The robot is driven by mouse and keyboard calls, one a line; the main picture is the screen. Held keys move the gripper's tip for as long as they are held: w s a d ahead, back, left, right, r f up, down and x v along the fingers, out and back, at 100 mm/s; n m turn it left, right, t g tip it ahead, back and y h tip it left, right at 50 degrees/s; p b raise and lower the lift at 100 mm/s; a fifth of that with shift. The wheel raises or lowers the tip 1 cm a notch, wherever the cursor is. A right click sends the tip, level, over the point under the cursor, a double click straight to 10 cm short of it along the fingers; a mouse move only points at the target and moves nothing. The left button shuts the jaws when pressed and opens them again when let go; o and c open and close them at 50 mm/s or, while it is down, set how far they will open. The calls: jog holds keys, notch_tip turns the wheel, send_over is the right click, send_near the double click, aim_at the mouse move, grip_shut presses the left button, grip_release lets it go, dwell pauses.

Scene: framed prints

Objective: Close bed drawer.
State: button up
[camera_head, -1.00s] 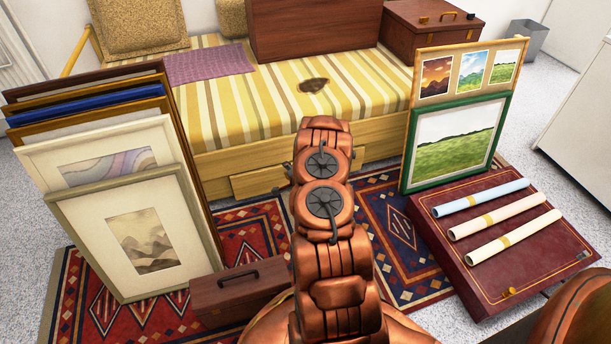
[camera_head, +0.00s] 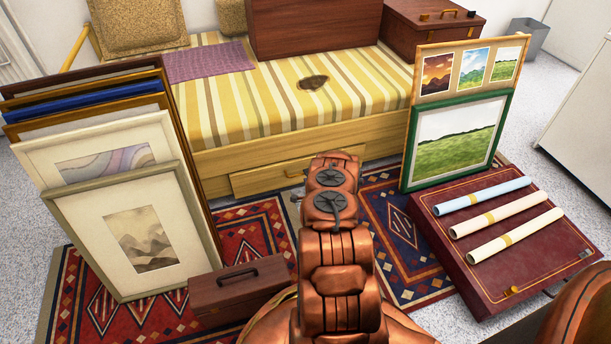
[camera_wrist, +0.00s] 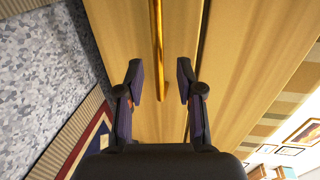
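The bed drawer (camera_head: 268,179) is a light wooden panel low in the front of the bed (camera_head: 225,160), left of my arm. Its right part is hidden behind my arm, and I cannot tell how far it stands out. In the wrist view, the wooden drawer front (camera_wrist: 145,115) fills the middle, with a gold bar-shaped handle (camera_wrist: 158,45) along it and a dark seam to the right. My gripper (camera_wrist: 160,82) is open and empty, its two fingers apart on either side of the bar's line. I cannot tell whether they touch the wood. My arm hides the gripper in the head view.
Framed prints (camera_head: 130,225) lean at the left, and a small brown case (camera_head: 238,290) stands beside my arm. A patterned rug (camera_head: 390,225) covers the floor between.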

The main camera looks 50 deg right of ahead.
jog(key=shift+b+x, duration=0.4)
jog(key=shift+x, duration=1.3)
grip_shut()
